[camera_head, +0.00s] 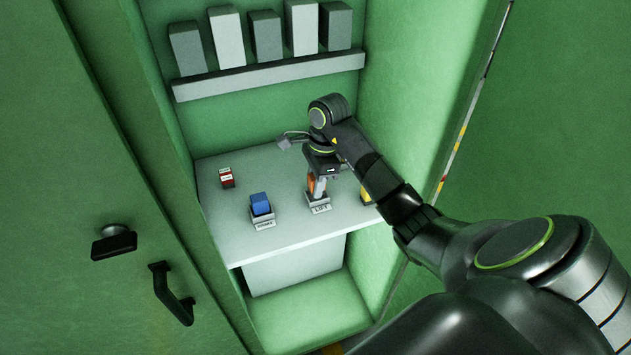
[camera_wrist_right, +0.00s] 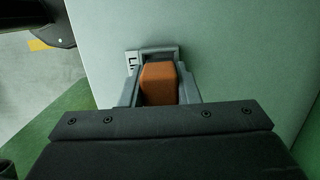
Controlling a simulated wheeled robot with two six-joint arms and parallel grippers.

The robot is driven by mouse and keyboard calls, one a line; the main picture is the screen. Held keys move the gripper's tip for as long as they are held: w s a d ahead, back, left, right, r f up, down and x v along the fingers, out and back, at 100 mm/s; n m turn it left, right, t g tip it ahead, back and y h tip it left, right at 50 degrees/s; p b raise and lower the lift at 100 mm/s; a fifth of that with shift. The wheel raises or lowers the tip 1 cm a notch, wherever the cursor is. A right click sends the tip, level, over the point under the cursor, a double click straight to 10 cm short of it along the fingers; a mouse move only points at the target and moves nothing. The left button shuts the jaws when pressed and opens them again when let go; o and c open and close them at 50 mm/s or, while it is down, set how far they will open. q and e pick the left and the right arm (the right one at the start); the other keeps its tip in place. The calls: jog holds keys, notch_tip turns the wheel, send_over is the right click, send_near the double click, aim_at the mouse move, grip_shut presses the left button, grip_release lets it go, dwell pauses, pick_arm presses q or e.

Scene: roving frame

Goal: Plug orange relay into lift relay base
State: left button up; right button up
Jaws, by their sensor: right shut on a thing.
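The orange relay (camera_head: 311,185) is between the fingers of my right gripper (camera_head: 317,186), which is shut on it. It stands directly over the grey lift relay base (camera_head: 319,206), whose front label reads LIFT. In the right wrist view the orange relay (camera_wrist_right: 160,82) sits between the two grey fingers, with the base (camera_wrist_right: 160,51) just beyond it. I cannot tell whether the relay's lower end is in the base or just above it, as fingers and relay hide the contact. My left gripper is not in view.
A blue relay (camera_head: 260,203) stands in a labelled base to the left. A yellow block (camera_head: 366,195) is partly hidden behind my right arm. A small red and white item (camera_head: 227,178) lies farther left. Grey boxes line the shelf (camera_head: 270,78) above. Green cabinet walls close in both sides.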

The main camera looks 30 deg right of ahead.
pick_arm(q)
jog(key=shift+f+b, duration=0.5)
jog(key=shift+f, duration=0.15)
pick_arm(e)
jog(key=shift+f, duration=0.6)
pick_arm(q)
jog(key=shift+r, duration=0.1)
pick_arm(e)
jog(key=o, duration=1)
jog(key=shift+o, duration=0.2)
jog(key=shift+r, duration=0.1)
